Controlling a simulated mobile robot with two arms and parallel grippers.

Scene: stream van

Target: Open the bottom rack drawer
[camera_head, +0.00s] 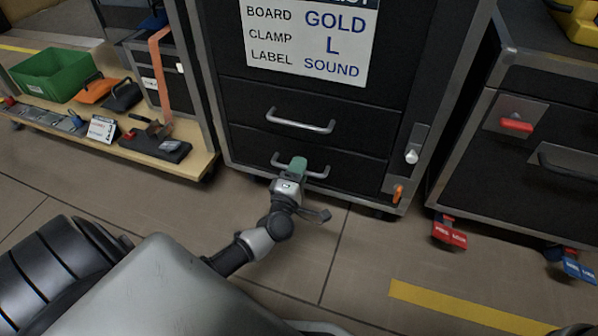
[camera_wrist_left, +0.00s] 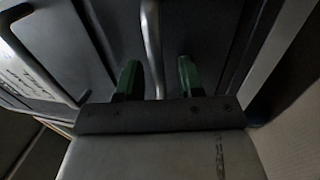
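The bottom rack drawer (camera_head: 342,171) is a dark front low in the black rack, with a metal bar handle (camera_head: 318,174). It appears closed, flush with the rack. My left gripper (camera_head: 298,164) is at the middle of this handle, its green fingertips partly hiding the bar. In the left wrist view the two green fingers (camera_wrist_left: 159,78) stand apart, and the handle bar (camera_wrist_left: 152,42) runs between them with gaps showing on both sides. My right gripper is not in view.
The upper drawer handle (camera_head: 300,123) is just above. An orange latch (camera_head: 397,193) and a silver knob (camera_head: 411,156) are at the rack's right. A wooden low shelf (camera_head: 185,166) stands left and another black case (camera_head: 568,120) right. The floor in front is clear.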

